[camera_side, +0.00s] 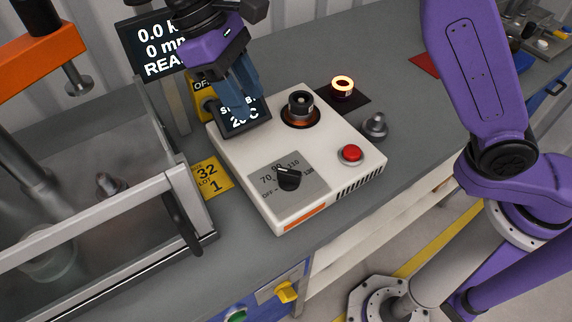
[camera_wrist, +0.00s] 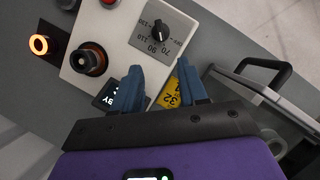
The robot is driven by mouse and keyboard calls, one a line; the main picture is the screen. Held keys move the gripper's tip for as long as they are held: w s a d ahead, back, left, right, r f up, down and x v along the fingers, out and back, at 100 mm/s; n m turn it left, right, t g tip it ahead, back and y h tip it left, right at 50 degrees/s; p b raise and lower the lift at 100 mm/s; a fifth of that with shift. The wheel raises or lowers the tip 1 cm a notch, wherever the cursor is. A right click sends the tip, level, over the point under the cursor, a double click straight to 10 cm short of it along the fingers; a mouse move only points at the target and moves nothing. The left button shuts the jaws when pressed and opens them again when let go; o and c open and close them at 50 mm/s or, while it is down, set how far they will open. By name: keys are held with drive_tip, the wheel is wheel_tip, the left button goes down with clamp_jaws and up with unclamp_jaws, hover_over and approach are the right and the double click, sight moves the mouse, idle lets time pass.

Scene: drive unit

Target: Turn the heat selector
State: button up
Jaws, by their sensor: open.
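The heat selector (camera_side: 289,178) is a black knob on a grey dial plate with printed numbers such as 70, 90 and 110, plus OFF. It sits on the front left of a white control box (camera_side: 240,165). In the wrist view the knob (camera_wrist: 157,32) shows at the top, beyond the fingers. My gripper (camera_side: 243,104) has blue fingers and is above the back left of the box, in front of its small display (camera_side: 242,122). In the wrist view the fingers (camera_wrist: 163,88) are apart with nothing between them. My gripper is apart from the knob.
The box also carries a black round fitting with an orange ring (camera_side: 300,108) and a red button (camera_side: 351,154). A glowing ring (camera_side: 342,87) stands behind it, and a grey knob-like part (camera_side: 375,126) at its right. A metal-framed enclosure (camera_side: 110,205) stands left, close to the box.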

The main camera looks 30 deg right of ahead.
sight(287, 171)
drive_tip(key=x, duration=1.7)
drive_tip(key=shift+d+f, duration=0.1)
drive_tip(key=shift+f, duration=0.05)
